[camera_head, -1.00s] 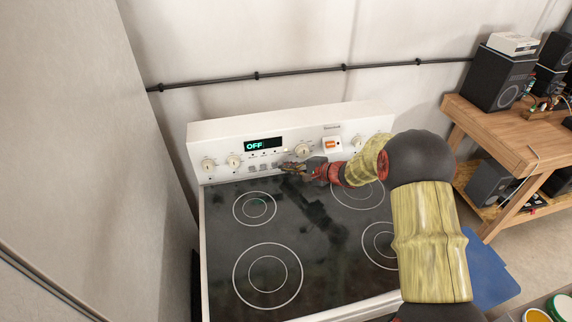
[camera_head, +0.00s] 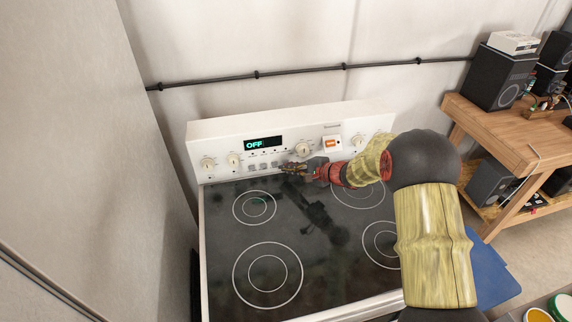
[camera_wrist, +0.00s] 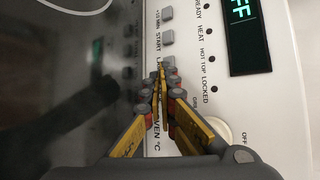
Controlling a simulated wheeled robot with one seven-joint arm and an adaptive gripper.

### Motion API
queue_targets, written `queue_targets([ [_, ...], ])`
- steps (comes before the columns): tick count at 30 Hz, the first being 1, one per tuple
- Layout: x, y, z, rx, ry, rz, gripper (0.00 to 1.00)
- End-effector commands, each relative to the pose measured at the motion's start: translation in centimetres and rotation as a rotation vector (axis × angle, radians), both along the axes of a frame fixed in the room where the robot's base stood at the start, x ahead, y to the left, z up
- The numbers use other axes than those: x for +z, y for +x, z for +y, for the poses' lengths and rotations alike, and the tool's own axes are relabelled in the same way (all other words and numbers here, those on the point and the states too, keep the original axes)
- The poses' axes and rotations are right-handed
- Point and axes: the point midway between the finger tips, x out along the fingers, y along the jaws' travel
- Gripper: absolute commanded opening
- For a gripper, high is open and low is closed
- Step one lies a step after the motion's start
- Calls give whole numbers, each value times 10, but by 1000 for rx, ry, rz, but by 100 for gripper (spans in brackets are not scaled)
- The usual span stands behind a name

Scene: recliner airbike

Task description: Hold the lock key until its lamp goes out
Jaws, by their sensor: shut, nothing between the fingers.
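The stove's back panel carries a row of small grey keys under a display (camera_head: 263,143) that reads OFF. My gripper (camera_head: 284,168) is shut and empty at the right end of that row, low against the panel. In the wrist view its closed fingertips (camera_wrist: 161,68) are at the lock key (camera_wrist: 170,61), partly covering it and its label. I cannot tell whether they touch or press it. The lamp beside the word LOCKED (camera_wrist: 213,88) looks dark, like the other lamp dots in that column.
A white knob (camera_wrist: 218,130) stands close beside the fingers, and more knobs (camera_head: 208,164) line the panel. The black glass cooktop (camera_head: 310,265) below is clear. A tall pale wall (camera_head: 80,130) stands left; a wooden bench (camera_head: 500,130) with speakers stands right.

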Motion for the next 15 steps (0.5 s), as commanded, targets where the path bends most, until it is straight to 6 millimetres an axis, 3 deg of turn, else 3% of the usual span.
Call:
queue_targets([
  [15,-1,-10,-2,0,0,1,0],
])
